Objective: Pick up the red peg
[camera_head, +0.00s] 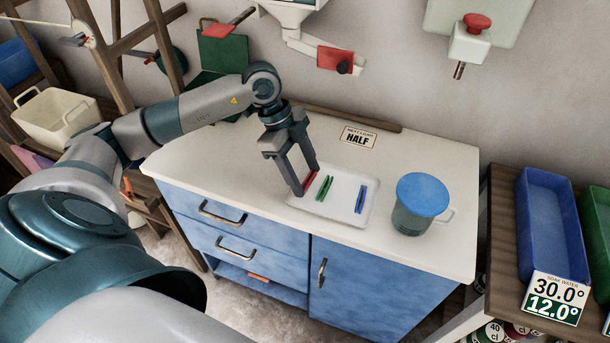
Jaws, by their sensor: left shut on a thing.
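My left gripper (302,184) points down over the left part of a white tray (338,208) on the cabinet top. It is shut on the red peg (311,180), which shows only in part between and behind the fingers. I cannot tell whether the peg touches the tray. A green peg (325,188) lies in the tray just right of the gripper. A blue peg (361,199) lies farther right in the tray. My right gripper is not in view.
A mug with a blue top (422,196) stands right of the tray. A sign reading HALF (359,138) lies behind it. A blue bin (550,225) and a temperature sign (554,298) are at the right. The cabinet top (225,160) is clear left of the tray.

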